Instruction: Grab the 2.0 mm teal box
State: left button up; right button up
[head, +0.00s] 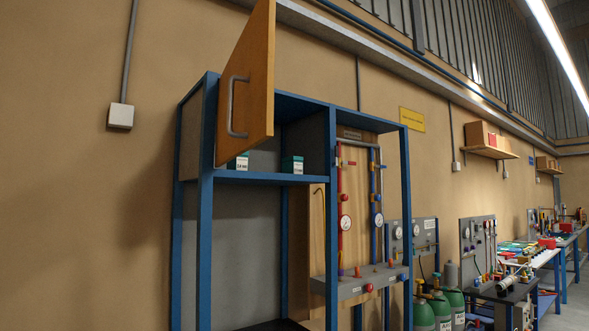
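Two small teal boxes with white labels sit on the upper shelf (262,178) of a blue-framed cabinet. The right teal box (292,165) stands farther right on the shelf, more fully visible. The label print is too small to read surely, so I cannot tell which box is the 2.0 mm one. Neither of my grippers is in view.
The wooden cabinet door (252,85) with a grey handle (232,106) stands swung open, jutting outward at the left. A gauge panel (360,215) adjoins on the right. Green cylinders (440,305) and cluttered benches (525,265) stand farther right.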

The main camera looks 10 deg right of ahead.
aim_at(293, 164)
jog(key=i+l, duration=0.55)
jog(key=l, duration=0.15)
jog(key=i+l, duration=0.5)
jog(key=l, duration=0.2)
jog(key=i+l, duration=0.55)
jog(key=l, duration=0.1)
